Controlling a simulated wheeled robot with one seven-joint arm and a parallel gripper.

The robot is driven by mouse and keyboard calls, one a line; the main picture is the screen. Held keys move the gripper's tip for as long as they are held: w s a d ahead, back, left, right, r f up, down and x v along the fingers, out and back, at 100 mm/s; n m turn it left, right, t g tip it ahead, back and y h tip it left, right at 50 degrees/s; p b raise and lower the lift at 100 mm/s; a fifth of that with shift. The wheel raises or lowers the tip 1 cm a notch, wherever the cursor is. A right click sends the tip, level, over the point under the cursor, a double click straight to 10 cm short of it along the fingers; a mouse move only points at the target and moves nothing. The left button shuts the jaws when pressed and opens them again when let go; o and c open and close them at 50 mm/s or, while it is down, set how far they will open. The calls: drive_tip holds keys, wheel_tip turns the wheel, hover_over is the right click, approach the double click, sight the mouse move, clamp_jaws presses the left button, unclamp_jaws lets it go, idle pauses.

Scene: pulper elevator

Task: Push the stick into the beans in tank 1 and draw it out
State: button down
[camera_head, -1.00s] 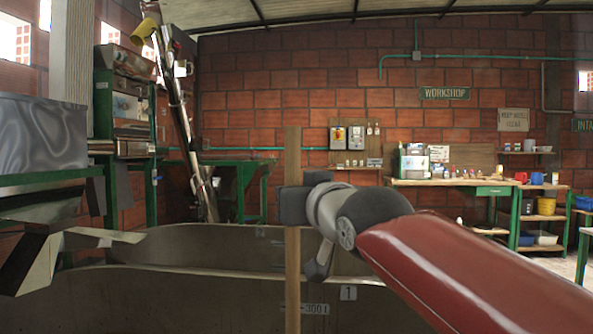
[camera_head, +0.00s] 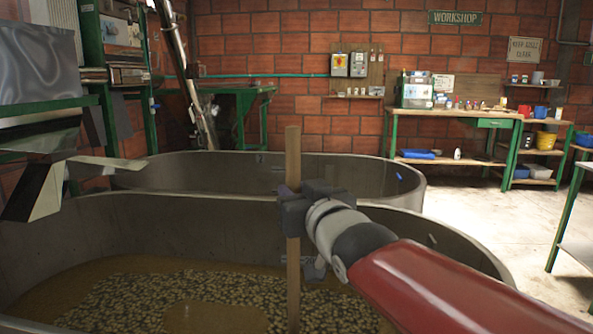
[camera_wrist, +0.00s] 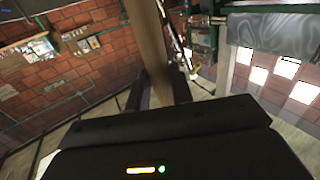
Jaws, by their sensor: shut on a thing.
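The stick (camera_head: 292,160) is a long, flat wooden piece, held upright. My gripper (camera_head: 290,210) is shut on it around its middle, above the near tank. In the wrist view the stick (camera_wrist: 150,50) stands between my gripper's fingers (camera_wrist: 162,90). The near tank (camera_head: 130,240) is a grey, round-ended vat with a layer of beans (camera_head: 130,298) in brownish liquid. The stick's lower part reaches down in front of the beans. I cannot tell whether its lower end touches them. The tank's number is not visible now.
A second grey tank (camera_head: 220,165) stands behind the near one. A metal chute (camera_head: 60,180) juts in from the left. A green-legged workbench (camera_head: 450,115) stands at the back right, with bare floor (camera_head: 470,225) before it.

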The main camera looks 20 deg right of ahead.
wheel_tip(320, 180, down, 8)
drive_tip(key=b, duration=0.3)
wheel_tip(320, 180, up, 44)
drive_tip(key=p, duration=0.3)
drive_tip(key=shift+f, duration=0.25)
idle(0.9)
idle(0.5)
